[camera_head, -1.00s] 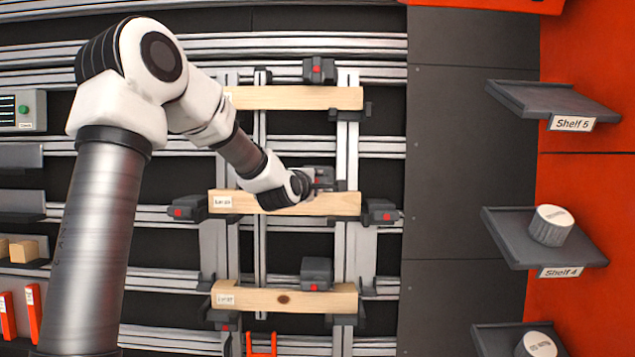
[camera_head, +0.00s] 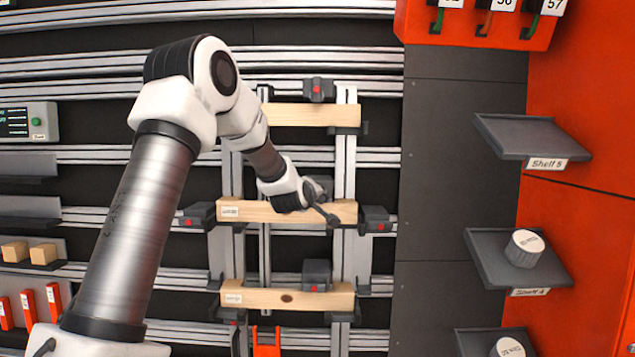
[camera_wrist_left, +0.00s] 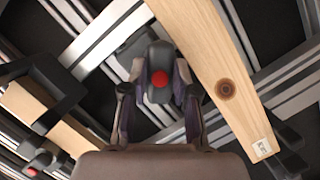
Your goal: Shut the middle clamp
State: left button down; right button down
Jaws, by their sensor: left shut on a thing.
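My left gripper (camera_head: 318,202) reaches in front of the middle board (camera_head: 245,211), near its right part. In the left wrist view the fingers (camera_wrist_left: 159,100) are shut on a dark block with a red button (camera_wrist_left: 159,82), the middle clamp, one finger on each side. In the head view this clamp (camera_head: 320,184) is mostly hidden behind the gripper, at the board's upper edge. In the wrist view the knotted board (camera_wrist_left: 205,50) runs close beside the clamp. I cannot tell whether the clamp touches it. My right gripper is not in view.
Other boards stand above (camera_head: 310,115) and below (camera_head: 265,298). Dark clamps flank the middle board at left (camera_head: 197,215) and right (camera_head: 376,219). More clamps sit above the upper (camera_head: 319,90) and lower (camera_head: 317,273) boards. Shelves (camera_head: 480,263) line the right.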

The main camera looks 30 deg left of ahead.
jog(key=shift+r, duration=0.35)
pick_arm(q)
jog(key=m+g+p, duration=0.1)
jog(key=m, duration=0.2)
jog(key=m+g+y+p, duration=0.1)
jog(key=m+p, duration=0.1)
jog(key=m, duration=0.1)
jog(key=shift+m, duration=0.4)
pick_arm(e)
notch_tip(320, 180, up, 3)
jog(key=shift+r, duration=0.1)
pick_arm(q)
jog(key=m+y, duration=0.1)
jog(key=m, duration=0.1)
jog(key=shift+m, duration=0.3)
jog(key=c, duration=1)
grip_release()
